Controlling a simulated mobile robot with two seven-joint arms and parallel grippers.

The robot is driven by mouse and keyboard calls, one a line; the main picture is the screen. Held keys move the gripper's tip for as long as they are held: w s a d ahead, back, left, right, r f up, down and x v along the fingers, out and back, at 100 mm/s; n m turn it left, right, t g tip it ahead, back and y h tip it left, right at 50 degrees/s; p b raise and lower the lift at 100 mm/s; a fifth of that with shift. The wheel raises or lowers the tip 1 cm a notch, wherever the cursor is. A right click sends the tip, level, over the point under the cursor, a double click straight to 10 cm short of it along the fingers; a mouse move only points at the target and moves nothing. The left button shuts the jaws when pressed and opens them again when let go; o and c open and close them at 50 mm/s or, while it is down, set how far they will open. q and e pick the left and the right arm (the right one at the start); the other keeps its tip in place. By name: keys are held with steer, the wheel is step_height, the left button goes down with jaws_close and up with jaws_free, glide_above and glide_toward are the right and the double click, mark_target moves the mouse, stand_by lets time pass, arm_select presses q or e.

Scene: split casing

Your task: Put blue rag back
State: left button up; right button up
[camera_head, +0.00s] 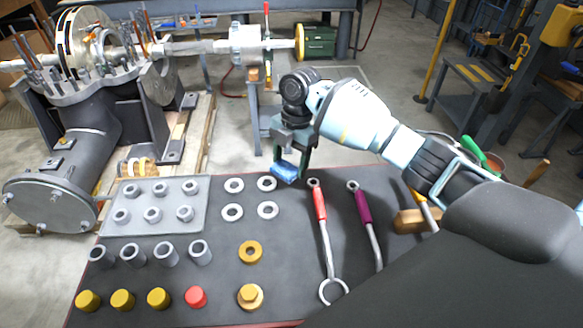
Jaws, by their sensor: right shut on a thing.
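The blue rag (285,171) is a small folded blue piece. It hangs between the fingers of my right gripper (288,160), which is shut on it. My right arm comes in from the right, and the gripper points down near the back edge of the dark table mat (215,285). The rag is close to the two back washers and the red-handled wrench. I cannot tell whether the rag touches the mat. My left gripper is not in view.
A grey tray (113,227) with nuts is at the left. Washers (267,210), sockets, yellow caps and a red cap (195,297) stand in rows. A red-handled wrench (320,205) and a purple-handled wrench (362,207) lie right of them. A machine casing (75,150) stands behind left.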

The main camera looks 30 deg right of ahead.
mark_target(290, 171)
steer(key=shift+f, duration=1.8)
steer(key=shift+f, duration=0.1)
steer(key=o, duration=0.9)
steer(key=r, duration=0.4)
steer(key=d+r, duration=0.1)
steer(key=r, duration=0.3)
steer(key=d+r, duration=0.1)
steer(key=r, duration=0.3)
steer(key=shift+w+d, duration=0.1)
steer(key=shift+w, duration=0.3)
